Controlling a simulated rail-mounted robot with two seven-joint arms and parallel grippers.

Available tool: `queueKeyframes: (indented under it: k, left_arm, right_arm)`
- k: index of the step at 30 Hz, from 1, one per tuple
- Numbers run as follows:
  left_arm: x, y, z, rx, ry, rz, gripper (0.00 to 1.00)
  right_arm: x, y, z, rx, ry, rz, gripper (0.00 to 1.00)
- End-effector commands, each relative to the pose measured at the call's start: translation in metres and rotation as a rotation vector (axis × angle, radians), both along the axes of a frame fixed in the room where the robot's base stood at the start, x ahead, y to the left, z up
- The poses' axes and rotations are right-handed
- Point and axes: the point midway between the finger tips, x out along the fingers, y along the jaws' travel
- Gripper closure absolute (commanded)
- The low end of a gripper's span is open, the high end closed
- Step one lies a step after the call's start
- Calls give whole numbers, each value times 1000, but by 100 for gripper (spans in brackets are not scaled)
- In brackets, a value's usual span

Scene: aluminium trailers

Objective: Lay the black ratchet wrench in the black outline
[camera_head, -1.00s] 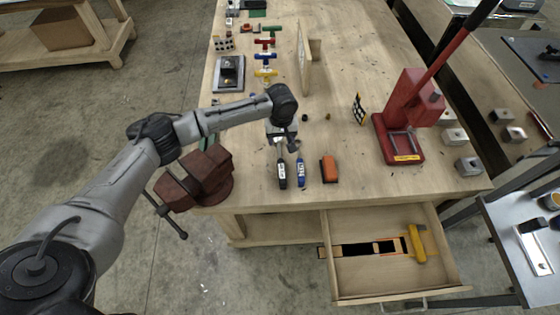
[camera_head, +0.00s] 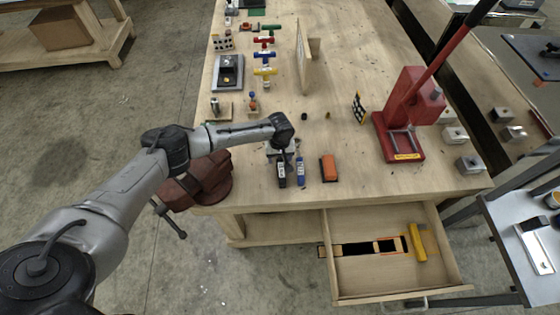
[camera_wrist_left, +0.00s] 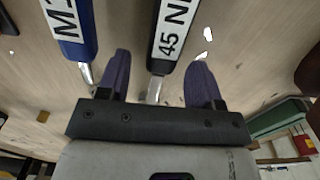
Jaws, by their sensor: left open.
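The black ratchet wrench (camera_head: 282,178) lies near the front edge of the workbench, its handle toward me. In the left wrist view its black handle (camera_wrist_left: 172,32) carries a white label reading "45 N". My left gripper (camera_head: 287,155) is above its far end, open. In the wrist view the fingers (camera_wrist_left: 160,62) stand either side of its metal shank; I cannot tell whether they touch it. A blue-handled tool (camera_head: 300,173) lies close on its right. The black outline (camera_head: 355,250) is in the open drawer (camera_head: 385,288). My right gripper is out of view.
An orange-and-black block (camera_head: 328,168) lies right of the tools. A yellow-handled tool (camera_head: 417,242) lies in the drawer, right of the outline. A dark red vise (camera_head: 205,180) sits at the bench's left corner, and a red press (camera_head: 405,120) stands at right.

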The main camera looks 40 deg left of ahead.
Motion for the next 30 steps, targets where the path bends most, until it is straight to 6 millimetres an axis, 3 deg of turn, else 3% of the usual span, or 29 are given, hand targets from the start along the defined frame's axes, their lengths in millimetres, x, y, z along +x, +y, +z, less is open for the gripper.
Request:
queueKeyframes:
  k: [11,30]
  left_arm:
    - [0,0,-7,0,0,0,41]
    - [0,0,-7,0,0,1,100]
  right_arm:
    - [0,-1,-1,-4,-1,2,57]
    - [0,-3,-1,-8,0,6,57]
